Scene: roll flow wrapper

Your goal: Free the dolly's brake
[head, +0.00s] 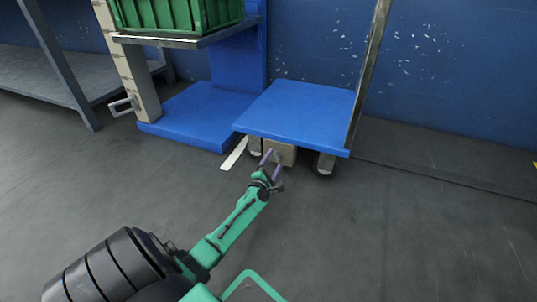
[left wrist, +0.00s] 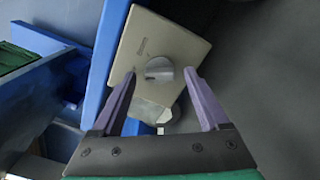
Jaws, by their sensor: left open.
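The dolly (head: 296,110) has a blue flat deck and a metal upright at its right. A beige brake box (head: 284,153) sits under its front edge, partly behind my gripper. In the left wrist view the box (left wrist: 180,42) shows a round grey knob (left wrist: 159,69) on its face. My left gripper (head: 270,156) is open in front of the box. In the left wrist view its two purple fingers (left wrist: 160,82) are on either side of the knob; I cannot tell whether they touch it. My right gripper is not in view.
A blue-based stand (head: 190,118) with a shelf and a green crate (head: 178,14) is left of the dolly. A caster (head: 324,165) is at the dolly's front right. A grey bench (head: 50,78) is far left. The floor in front and right is clear.

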